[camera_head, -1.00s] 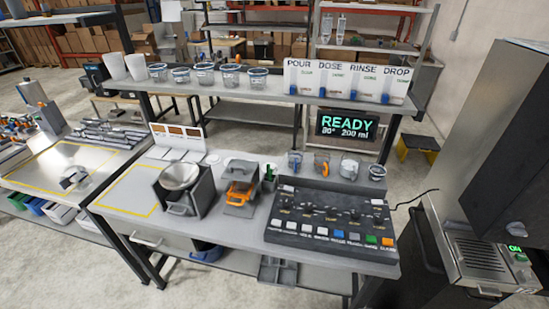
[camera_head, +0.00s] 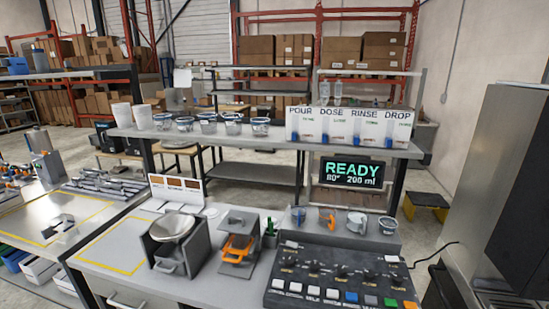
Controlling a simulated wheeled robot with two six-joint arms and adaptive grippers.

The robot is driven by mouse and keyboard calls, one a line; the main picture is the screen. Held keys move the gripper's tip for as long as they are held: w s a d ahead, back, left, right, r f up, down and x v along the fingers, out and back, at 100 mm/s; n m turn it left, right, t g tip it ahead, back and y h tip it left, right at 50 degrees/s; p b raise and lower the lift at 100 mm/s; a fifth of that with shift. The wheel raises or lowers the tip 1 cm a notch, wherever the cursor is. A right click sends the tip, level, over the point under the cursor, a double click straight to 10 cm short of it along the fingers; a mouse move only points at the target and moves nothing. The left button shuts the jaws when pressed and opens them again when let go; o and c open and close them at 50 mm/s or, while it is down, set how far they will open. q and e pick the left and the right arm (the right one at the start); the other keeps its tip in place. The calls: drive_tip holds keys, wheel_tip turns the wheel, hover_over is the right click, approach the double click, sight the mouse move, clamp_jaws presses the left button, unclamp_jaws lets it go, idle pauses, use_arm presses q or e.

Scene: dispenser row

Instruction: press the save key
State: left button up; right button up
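The dark control panel (camera_head: 330,272) lies on the bench at the lower right, its front edge cut by the bottom of the picture. Its front row has several white keys (camera_head: 295,287), then a blue key (camera_head: 351,297), a grey key (camera_head: 370,300), a green key (camera_head: 390,302) and an orange key (camera_head: 410,305). The key labels are too small or cut off to read, so I cannot tell which is the save key. Black knobs (camera_head: 313,267) stand behind the keys. Neither of my grippers is in view.
A display (camera_head: 352,173) reads READY, 80°, 200 ml. Cups (camera_head: 357,222) stand behind the panel. A bowl holder (camera_head: 173,228) and an orange-handled device (camera_head: 237,248) stand left of it. The shelf above holds cups and labelled dispensers (camera_head: 350,125). A tall grey machine (camera_head: 510,190) stands at right.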

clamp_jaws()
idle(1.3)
